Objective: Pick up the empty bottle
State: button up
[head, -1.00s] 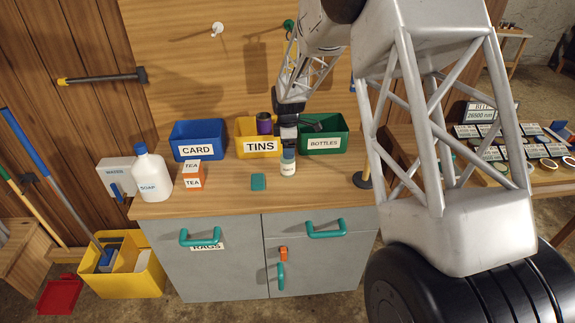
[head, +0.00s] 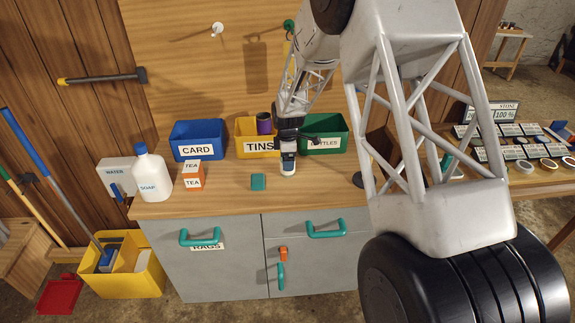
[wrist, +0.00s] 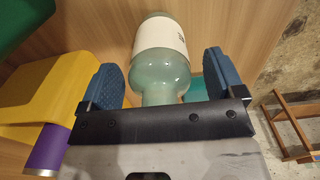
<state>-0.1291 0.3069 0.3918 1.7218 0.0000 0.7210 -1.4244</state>
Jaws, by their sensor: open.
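The bottle is pale greenish glass with a white label. It stands on the wooden worktop in front of the bins, and its lower part shows in the head view (head: 288,168). In the wrist view the bottle (wrist: 163,50) is between my two blue finger pads, with its shoulder and neck towards the palm. My gripper (wrist: 160,82) is open around it, with a gap visible on the right side. In the head view my gripper (head: 287,143) hides the bottle's upper part. Whether the bottle is empty cannot be told.
A green BOTTLES bin (head: 325,146) and yellow TINS bin (head: 243,130) stand close behind, with a purple tin (head: 264,123) in the yellow one.

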dwell(0.4)
jog(key=c, duration=1.1)
jog(key=shift+r, duration=0.1)
jog(key=shift+r, duration=0.8)
notch_tip(320, 180, up, 2)
jog(key=shift+r, duration=0.1)
jog(key=s, duration=0.5)
jog(key=s+d, duration=0.1)
jog(key=s, duration=0.4)
jog(key=s+d+r, duration=0.1)
jog(key=s, duration=0.5)
jog(key=shift+w+r, duration=0.1)
jog(key=shift+w, duration=0.1)
